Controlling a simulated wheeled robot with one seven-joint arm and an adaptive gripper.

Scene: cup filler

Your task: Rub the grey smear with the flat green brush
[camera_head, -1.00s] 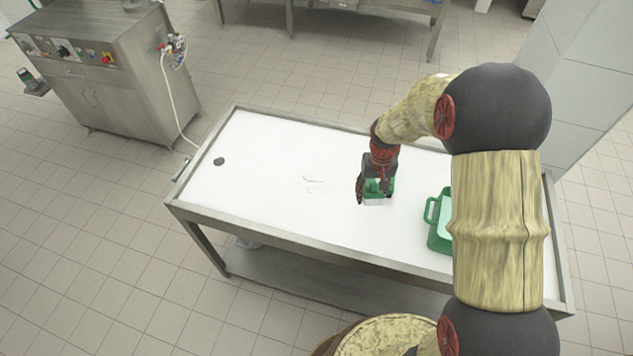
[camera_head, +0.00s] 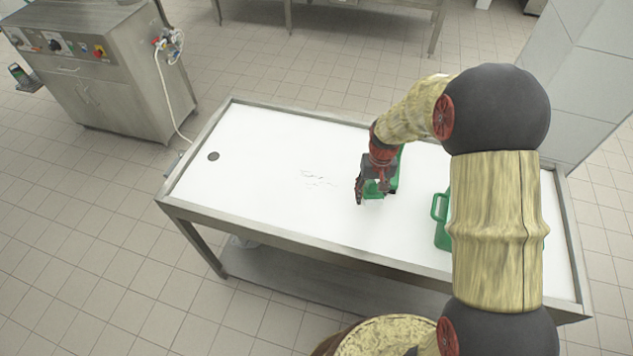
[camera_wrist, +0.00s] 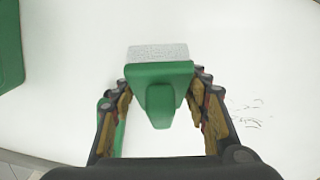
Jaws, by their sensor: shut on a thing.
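The flat green brush (camera_wrist: 159,76) is between the fingers of my gripper (camera_wrist: 160,105) in the wrist view, with its pale bristles at the far edge. In the head view my gripper (camera_head: 372,192) is shut on the green brush (camera_head: 374,186), over the white table top right of the smear. I cannot tell whether the bristles touch the surface. The grey smear (camera_head: 317,179) is a set of thin broken marks near the middle of the table. It also shows in the wrist view (camera_wrist: 248,113), right of my gripper, apart from the brush.
A green container (camera_head: 440,215) stands on the table (camera_head: 262,150) at the right, partly hidden by my arm. Another green thing (camera_wrist: 121,130) shows beside the left finger. A dark round drain hole (camera_head: 213,156) is at the left end. The left half is mostly clear.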

